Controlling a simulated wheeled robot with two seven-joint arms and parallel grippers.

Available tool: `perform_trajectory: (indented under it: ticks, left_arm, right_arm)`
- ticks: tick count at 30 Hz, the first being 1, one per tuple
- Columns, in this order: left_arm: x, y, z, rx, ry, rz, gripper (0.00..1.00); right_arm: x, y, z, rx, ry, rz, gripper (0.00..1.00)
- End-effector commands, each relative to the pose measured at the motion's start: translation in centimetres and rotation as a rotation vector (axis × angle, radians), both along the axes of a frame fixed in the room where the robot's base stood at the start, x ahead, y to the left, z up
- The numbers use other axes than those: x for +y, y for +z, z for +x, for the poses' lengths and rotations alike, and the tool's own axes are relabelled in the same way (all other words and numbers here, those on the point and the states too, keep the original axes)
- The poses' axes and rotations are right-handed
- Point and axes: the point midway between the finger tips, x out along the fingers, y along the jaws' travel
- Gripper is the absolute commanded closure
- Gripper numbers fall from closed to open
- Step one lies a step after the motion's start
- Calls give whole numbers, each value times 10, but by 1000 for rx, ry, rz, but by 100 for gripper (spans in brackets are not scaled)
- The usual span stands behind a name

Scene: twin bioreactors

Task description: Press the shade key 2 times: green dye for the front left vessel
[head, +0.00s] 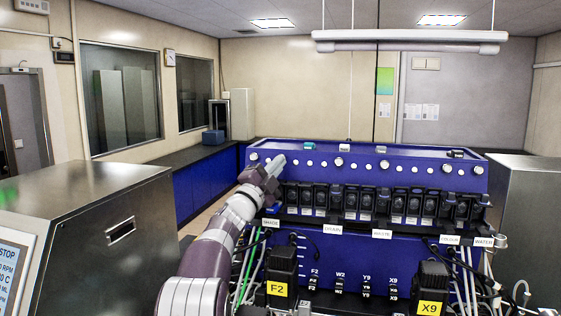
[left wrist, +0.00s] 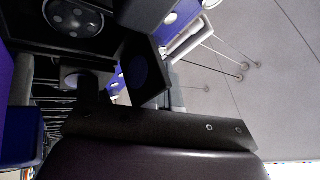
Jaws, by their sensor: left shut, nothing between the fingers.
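The blue bioreactor console (head: 400,165) stands ahead of me with a row of round white knobs along its top. Below them runs a row of black switch-like modules (head: 365,200). Small white label plates (head: 382,234) hang under that row; the leftmost label (head: 271,223) is too small to read surely. My left gripper (head: 274,164) is shut and empty at the left end of the console, in front of the knob row; contact cannot be told. My arm hides part of that end. In the left wrist view dark gripper parts (left wrist: 143,70) show close up. I cannot surely pick out the shade key or the front left vessel.
A black box with a yellow F2 tag (head: 277,289) stands at the lower left of the console, another tagged X9 (head: 431,307) at the right. Tubes hang beside both. Steel cabinets stand at the left (head: 110,215) and right (head: 525,220). A long lamp (head: 410,42) hangs above.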

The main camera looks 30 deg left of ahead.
Motion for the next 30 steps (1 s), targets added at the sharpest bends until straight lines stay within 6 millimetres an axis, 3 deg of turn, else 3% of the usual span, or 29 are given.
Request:
perform_trajectory:
  ticks: [6,15,25,30]
  left_arm:
    - [-5,2,-21,-4,2,2,100]
    - [-10,13,-45,-6,2,3,100]
    - [-11,16,-46,-6,1,4,100]
    - [-8,15,-35,-6,1,2,100]
  right_arm:
    - [0,-27,0,1,0,0,57]
    - [0,-42,0,1,0,0,57]
    - [0,-40,0,0,0,0,57]
    - [0,-32,0,0,0,0,57]
